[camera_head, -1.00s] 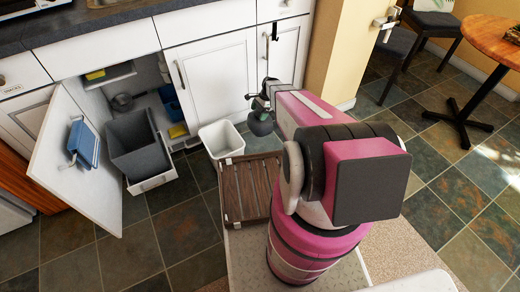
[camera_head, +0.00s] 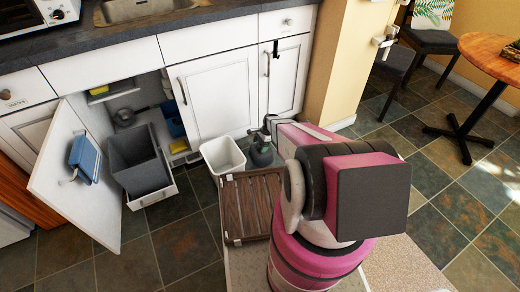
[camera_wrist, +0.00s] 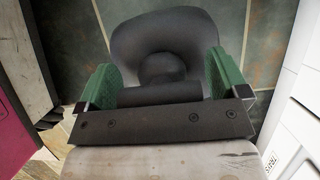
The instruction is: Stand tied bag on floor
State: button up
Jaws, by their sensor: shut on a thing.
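The tied bag is dark grey. In the head view the bag (camera_head: 261,155) hangs or stands low beside the white bin, partly hidden by my arm. In the wrist view the bag (camera_wrist: 165,40) fills the space between and beyond the fingers, with its rounded knot near them. My gripper (camera_wrist: 160,88) has green-padded fingers on both sides of the bag's neck and is shut on it. In the head view my gripper (camera_head: 268,125) is above the bag. The floor (camera_wrist: 262,45) shows around the bag; I cannot tell whether its base touches.
A white bin (camera_head: 222,156) stands left of the bag. A slatted brown tray (camera_head: 248,205) is in front of it. A grey pull-out bin (camera_head: 138,163) sits in the open cabinet, with its door (camera_head: 80,175) swung out. Closed white cabinets stand behind. Tiled floor is free to the right.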

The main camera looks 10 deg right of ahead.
jog(key=shift+f, duration=1.7)
jog(key=o, duration=1.5)
jog(key=v, duration=1.2)
jog(key=s+a+r+n+h, duration=0.1)
jog(key=s+r+n, duration=0.3)
jog(key=s+r, duration=0.3)
jog(key=s+a+r+n+t+h, duration=0.1)
jog(key=s+r+n, duration=0.4)
jog(key=r, duration=0.8)
jog(key=s+a+r+n+h, duration=0.1)
jog(key=s+r+n, duration=0.4)
jog(key=s+r, duration=0.5)
jog(key=shift+s+a+r+h, duration=0.1)
jog(key=shift+s+a+h, duration=0.2)
jog(key=shift+h, duration=0.3)
